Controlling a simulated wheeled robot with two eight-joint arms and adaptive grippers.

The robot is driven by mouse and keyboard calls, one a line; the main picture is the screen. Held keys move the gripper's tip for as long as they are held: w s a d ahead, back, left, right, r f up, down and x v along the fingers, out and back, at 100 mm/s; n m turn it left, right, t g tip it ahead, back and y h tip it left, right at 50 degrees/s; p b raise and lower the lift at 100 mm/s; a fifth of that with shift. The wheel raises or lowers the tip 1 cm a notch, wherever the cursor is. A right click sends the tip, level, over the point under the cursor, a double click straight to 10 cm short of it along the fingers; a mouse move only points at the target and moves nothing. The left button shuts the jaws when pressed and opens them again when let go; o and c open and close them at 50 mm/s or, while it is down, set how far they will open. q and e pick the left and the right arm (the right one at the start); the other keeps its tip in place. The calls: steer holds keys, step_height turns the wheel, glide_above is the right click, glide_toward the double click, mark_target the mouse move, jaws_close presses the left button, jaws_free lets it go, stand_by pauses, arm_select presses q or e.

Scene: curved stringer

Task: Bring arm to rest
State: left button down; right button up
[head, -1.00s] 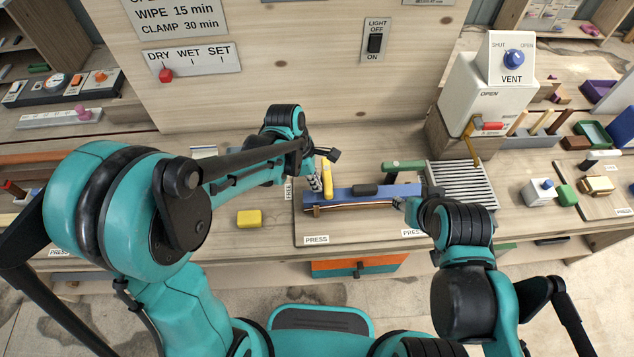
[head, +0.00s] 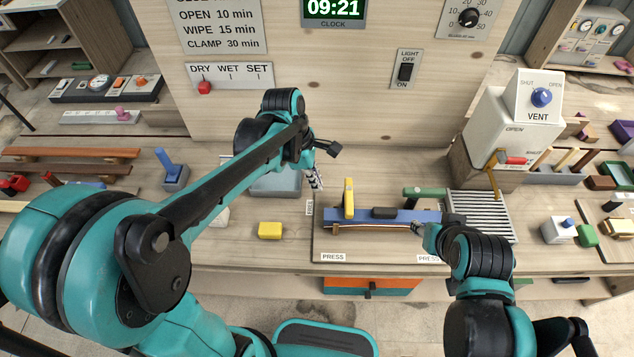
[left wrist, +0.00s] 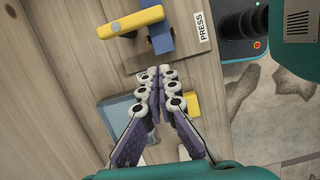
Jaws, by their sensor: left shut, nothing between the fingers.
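My left gripper (head: 316,181) is shut and empty, above the bench just left of the yellow clamp (head: 348,199) and apart from it. In the left wrist view its fingertips (left wrist: 160,74) meet below the yellow clamp (left wrist: 130,22). The blue press bar (head: 400,214) lies across the pressing board, with a thin brown curved strip (head: 370,227) along its front edge. My right gripper (head: 418,229) is at the right end of the strip. It is small and partly hidden by its own wrist, so its jaws and any contact are unclear.
A yellow block (head: 270,230) lies on the bench left of the board. A grey-blue tray (head: 276,184) sits behind it, partly behind my left arm. A ribbed metal rack (head: 480,215) and the white vent box (head: 497,125) stand to the right. Bare bench lies around the yellow block.

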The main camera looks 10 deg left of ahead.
arm_select(q)
steer(key=shift+s, duration=0.1)
stand_by(0.3)
steer(key=s+a+f+m+t+y+b, duration=0.2)
steer(key=s+a+m+t+b, duration=0.5)
steer(key=m, duration=1.1)
steer(key=s+a, duration=0.2)
steer(key=s, duration=0.1)
steer(key=shift+s+f+m+y, duration=0.25)
steer(key=shift+f+m+y, duration=0.05)
steer(key=shift+f+y, duration=0.1)
